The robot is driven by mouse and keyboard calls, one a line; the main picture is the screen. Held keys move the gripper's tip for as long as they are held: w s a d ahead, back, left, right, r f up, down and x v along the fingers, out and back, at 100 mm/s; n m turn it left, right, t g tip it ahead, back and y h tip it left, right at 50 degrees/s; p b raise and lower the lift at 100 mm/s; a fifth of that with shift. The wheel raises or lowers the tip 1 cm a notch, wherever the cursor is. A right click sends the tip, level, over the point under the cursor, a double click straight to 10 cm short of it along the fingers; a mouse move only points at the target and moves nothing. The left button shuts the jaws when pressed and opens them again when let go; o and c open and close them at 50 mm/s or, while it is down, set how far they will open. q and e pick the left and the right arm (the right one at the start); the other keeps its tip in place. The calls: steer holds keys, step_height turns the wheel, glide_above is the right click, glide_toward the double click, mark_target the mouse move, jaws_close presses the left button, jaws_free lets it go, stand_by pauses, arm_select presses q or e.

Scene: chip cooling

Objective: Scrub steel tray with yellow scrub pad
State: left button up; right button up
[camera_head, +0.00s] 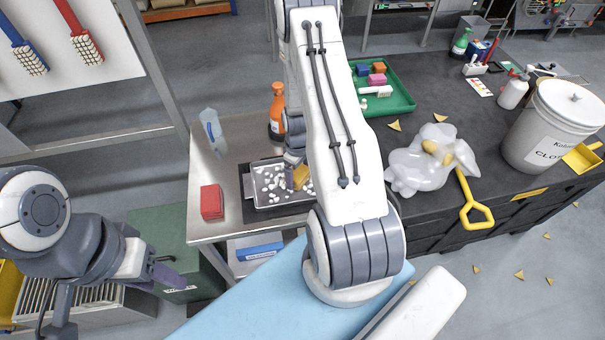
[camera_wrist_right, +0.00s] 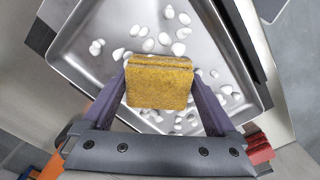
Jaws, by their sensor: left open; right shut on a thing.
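The steel tray (camera_head: 262,199) lies on the steel table and holds several white bits of foam or residue. In the right wrist view the tray (camera_wrist_right: 85,63) fills most of the picture, with the white bits (camera_wrist_right: 150,44) scattered over its floor. My right gripper (camera_head: 294,177) is over the tray, shut on the yellow scrub pad (camera_head: 301,177). The pad (camera_wrist_right: 160,82) sits between both fingers in the wrist view; whether it touches the tray floor I cannot tell. My left gripper (camera_head: 168,277) is open and empty at the lower left, away from the table.
A red block (camera_head: 211,202) stands left of the tray. An orange bottle (camera_head: 277,108) and a clear bottle (camera_head: 213,132) stand behind it. A green tray (camera_head: 400,96), a plastic bag (camera_head: 420,170) and a white bucket (camera_head: 552,125) occupy the dark bench at right.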

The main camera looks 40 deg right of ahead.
steer(key=shift+w+a, duration=0.25)
steer(key=shift+a, duration=0.35)
steer(key=shift+w+a, duration=0.2)
steer(key=shift+a, duration=0.4)
steer(key=shift+w+a, duration=0.2)
steer(key=shift+a, duration=0.1)
step_height(320, 180, up, 3)
steer(key=shift+a+r+p, duration=0.15)
steer(key=shift+r+p, duration=0.05)
steer(key=shift+p, duration=0.85)
steer(key=shift+w+d+r+p, duration=0.1)
steer(key=shift+d+r+p, duration=0.1)
steer(key=shift+r+p, duration=1.65)
steer(key=shift+r, duration=0.55)
arm_select(q)
steer(key=r, duration=0.5)
steer(key=shift+w+r, duration=0.4)
